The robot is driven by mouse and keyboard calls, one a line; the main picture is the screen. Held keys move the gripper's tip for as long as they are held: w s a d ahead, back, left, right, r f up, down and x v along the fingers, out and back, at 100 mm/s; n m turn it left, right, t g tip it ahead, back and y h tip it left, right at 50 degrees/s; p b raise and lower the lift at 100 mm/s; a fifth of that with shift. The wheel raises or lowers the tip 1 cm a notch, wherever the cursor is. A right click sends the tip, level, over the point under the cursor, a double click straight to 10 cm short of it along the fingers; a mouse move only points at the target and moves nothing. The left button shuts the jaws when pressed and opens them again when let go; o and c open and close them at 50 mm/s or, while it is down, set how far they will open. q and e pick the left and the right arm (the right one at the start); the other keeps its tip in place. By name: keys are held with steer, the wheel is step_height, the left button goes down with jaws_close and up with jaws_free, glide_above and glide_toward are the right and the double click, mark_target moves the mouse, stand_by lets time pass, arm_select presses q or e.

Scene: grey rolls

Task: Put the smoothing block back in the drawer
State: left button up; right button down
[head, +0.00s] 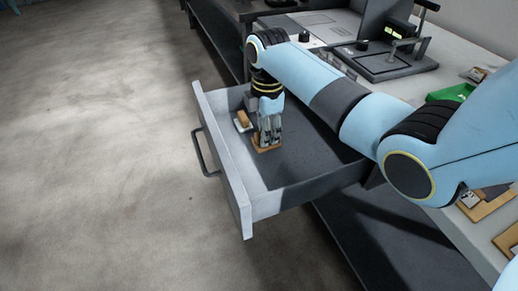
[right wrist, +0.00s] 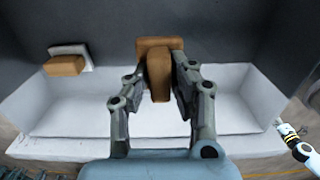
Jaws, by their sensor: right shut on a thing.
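My right gripper (head: 268,138) reaches down into the open drawer (head: 225,150) and is shut on an orange-brown block (head: 266,148), which I take for the smoothing block. The block is low in the drawer, at or very near its dark floor; I cannot tell whether it touches. In the right wrist view, the block (right wrist: 159,78) shows a wide flat base and a raised grip between the fingers (right wrist: 160,90). A second block (head: 243,120), white with a brown top, lies apart in the drawer; it also shows in the right wrist view (right wrist: 67,65). My left gripper is out of view.
The drawer is pulled out from a grey workbench (head: 455,68), with a dark handle (head: 204,155) on its front. Machines (head: 385,60) and a green bin (head: 450,92) stand on the bench. Bare drawer floor lies right of the gripper. The room floor (head: 90,150) is clear at left.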

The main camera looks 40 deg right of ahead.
mark_target(260, 156)
steer(key=shift+w+a+f, duration=0.5)
steer(key=shift+w+f, duration=0.1)
steer(key=shift+w, duration=0.1)
steer(key=shift+f, duration=0.2)
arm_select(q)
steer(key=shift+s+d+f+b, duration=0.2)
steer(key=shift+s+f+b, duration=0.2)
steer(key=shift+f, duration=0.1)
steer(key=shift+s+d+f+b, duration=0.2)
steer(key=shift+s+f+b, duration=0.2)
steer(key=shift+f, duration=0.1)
arm_select(e)
steer(key=shift+f, duration=1.75)
steer(key=shift+f, duration=0.1)
steer(key=c, duration=1.1)
jaws_free()
steer(key=shift+c, duration=0.2)
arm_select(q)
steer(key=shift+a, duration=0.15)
arm_select(e)
step_height(260, 156, up, 12)
steer(key=p, duration=0.3)
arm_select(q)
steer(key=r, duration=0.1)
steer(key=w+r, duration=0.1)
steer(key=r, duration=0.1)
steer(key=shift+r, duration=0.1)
